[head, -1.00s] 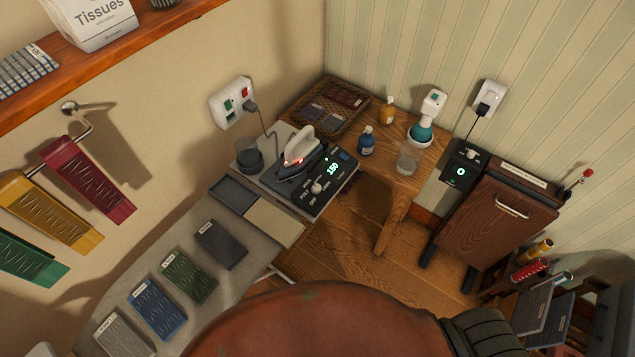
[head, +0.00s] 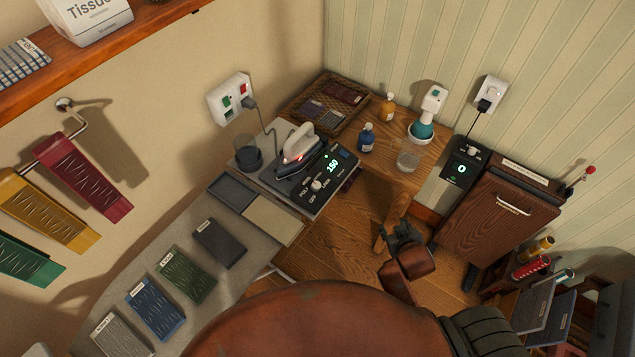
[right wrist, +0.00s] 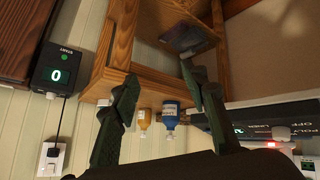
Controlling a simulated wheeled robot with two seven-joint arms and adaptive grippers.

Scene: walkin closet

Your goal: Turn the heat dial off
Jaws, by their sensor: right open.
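The ironing station (head: 325,195) has a dark control panel with a green display reading 150. Its white heat dial (head: 316,185) stands among the OFF, POLY and LINEN labels. The iron (head: 299,150) rests on the station with a red light lit. My right gripper (head: 402,232) is in the lower middle of the head view, right of and below the dial, apart from it. In the right wrist view the gripper (right wrist: 158,78) is open and empty; part of the station's panel (right wrist: 275,112) shows at the right. My left gripper is not in view.
A wooden table (head: 400,185) carries bottles, a glass (head: 408,158) and a wicker tray (head: 325,105). A wooden trouser press (head: 500,220) with a display reading 0 (head: 461,169) stands at the right. Folded cloths lie on the grey board (head: 205,225).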

